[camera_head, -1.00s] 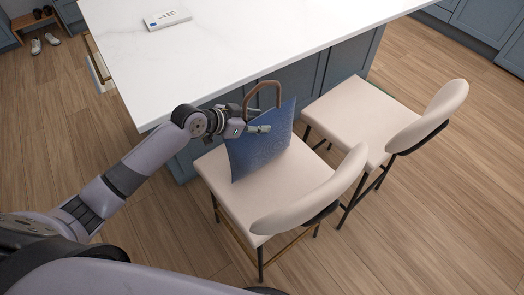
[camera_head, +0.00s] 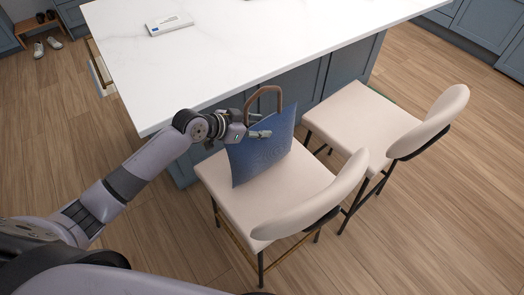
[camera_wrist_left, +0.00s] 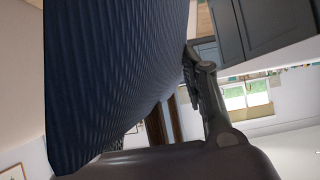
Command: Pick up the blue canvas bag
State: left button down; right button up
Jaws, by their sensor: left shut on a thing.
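The blue canvas bag (camera_head: 262,158) stands tilted on the cream seat of the nearer chair (camera_head: 290,195), with its brown handle (camera_head: 264,94) arching above its top edge. My left gripper (camera_head: 259,134) reaches in from the left and is shut on the bag near its upper part. One finger shows in front of the bag's face. In the left wrist view the bag's ribbed blue fabric (camera_wrist_left: 115,70) fills much of the left and middle, against a dark finger. I cannot tell whether the bag's bottom touches the seat. My right gripper is not in view.
The white island counter (camera_head: 240,45) overhangs just behind the bag, with blue cabinets below. A second cream chair (camera_head: 360,118) stands to the right. A small white box (camera_head: 169,24) lies on the counter. Wooden floor is clear at right.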

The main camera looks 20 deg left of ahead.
pick_arm(q)
notch_tip(320, 180, up, 20)
jog(key=shift+r+b, duration=0.2)
jog(key=shift+b, duration=0.3)
dwell(0.6)
